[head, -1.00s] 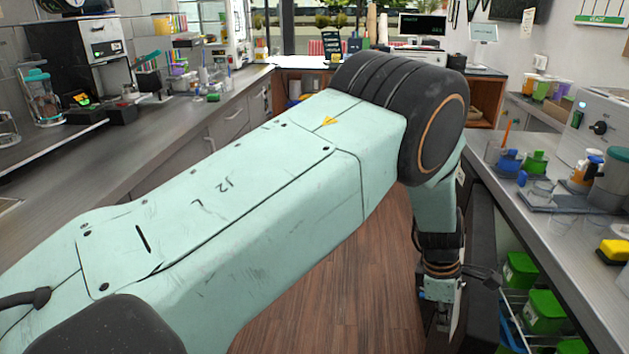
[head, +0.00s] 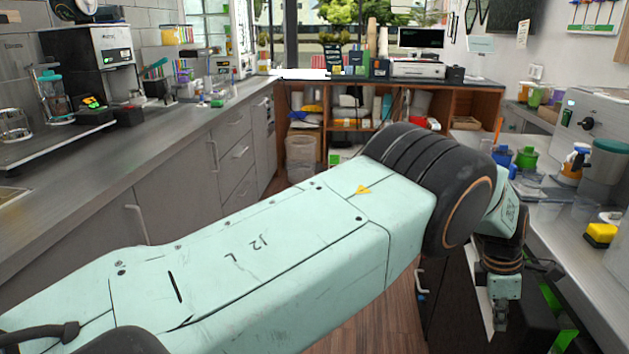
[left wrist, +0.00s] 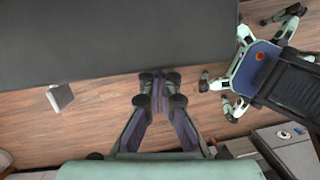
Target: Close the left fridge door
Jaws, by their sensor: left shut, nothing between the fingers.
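The left fridge door (head: 452,292) is a dark panel under the right counter in the head view, with a pale handle (head: 421,284) on its left part. It stands at least partly open, as green containers (head: 553,300) show beside it. My left gripper (head: 500,318) points down at the right of the panel, in front of the fridge opening. In the left wrist view its fingers (left wrist: 160,80) are shut and empty, by the edge of a large dark panel. I cannot tell if they touch it. My left arm hides much of the door. My right gripper is out of view.
The right counter (head: 560,235) carries cups, bottles and a yellow block (head: 600,234). A steel counter with drawers (head: 228,165) runs along the left. Wooden shelves (head: 350,125) stand at the back. Some wooden floor (head: 385,325) is free below my arm.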

